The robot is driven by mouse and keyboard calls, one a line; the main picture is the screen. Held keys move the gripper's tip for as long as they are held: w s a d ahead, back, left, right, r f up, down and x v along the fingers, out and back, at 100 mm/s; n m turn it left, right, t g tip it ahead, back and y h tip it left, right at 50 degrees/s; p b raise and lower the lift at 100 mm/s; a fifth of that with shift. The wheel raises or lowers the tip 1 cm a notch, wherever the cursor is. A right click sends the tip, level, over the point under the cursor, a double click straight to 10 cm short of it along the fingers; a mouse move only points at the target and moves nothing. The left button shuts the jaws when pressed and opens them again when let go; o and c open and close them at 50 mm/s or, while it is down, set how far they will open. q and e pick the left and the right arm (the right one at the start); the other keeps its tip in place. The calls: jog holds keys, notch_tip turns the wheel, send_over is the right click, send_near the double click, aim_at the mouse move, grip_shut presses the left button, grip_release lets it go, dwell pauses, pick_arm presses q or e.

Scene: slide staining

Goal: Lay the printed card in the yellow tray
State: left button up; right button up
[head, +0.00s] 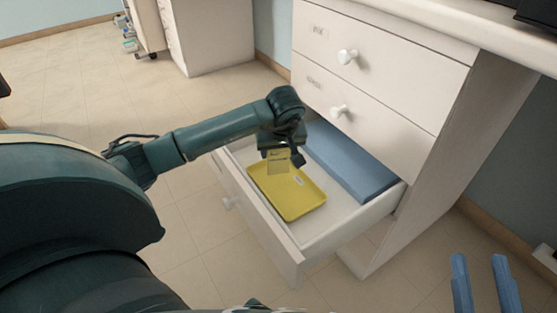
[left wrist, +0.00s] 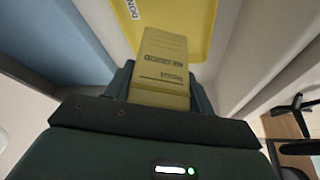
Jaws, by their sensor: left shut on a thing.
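The printed card (head: 279,162) is pale yellow with dark print; it also shows in the left wrist view (left wrist: 163,62). My left gripper (head: 281,150) is shut on it, and the card hangs down from the fingers. The yellow tray (head: 302,203) lies in an open drawer, below and in front of the gripper; part of it shows at the top of the left wrist view (left wrist: 195,15). The card is over the tray's far end; I cannot tell whether they touch. A small white label (head: 298,181) is on the tray. My right gripper (head: 482,262) is open and empty at the lower right.
A blue block (head: 348,162) lies in the drawer right of the tray. The open drawer (head: 285,240) has a raised white front and sides. Two shut drawers with white knobs (head: 347,56) are above it, under a white counter (head: 470,25).

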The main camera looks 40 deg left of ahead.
pick_arm(q)
notch_tip(320, 180, down, 3)
jog(key=shift+r+b, duration=0.2)
jog(key=shift+b, duration=0.15)
jog(key=shift+r, duration=0.1)
pick_arm(e)
jog(key=shift+w+d+r+n+t+y, duration=0.1)
jog(key=shift+w+r+n+t+y, duration=0.05)
jog(key=shift+r+n+y, duration=0.15)
jog(key=shift+w+r+n+t+y, duration=0.1)
jog(key=shift+w+r+n+t, duration=0.1)
jog(key=shift+r, duration=0.2)
pick_arm(q)
jog(key=o, duration=1.1)
jog(key=shift+c, duration=0.2)
pick_arm(e)
jog(key=shift+r, duration=0.15)
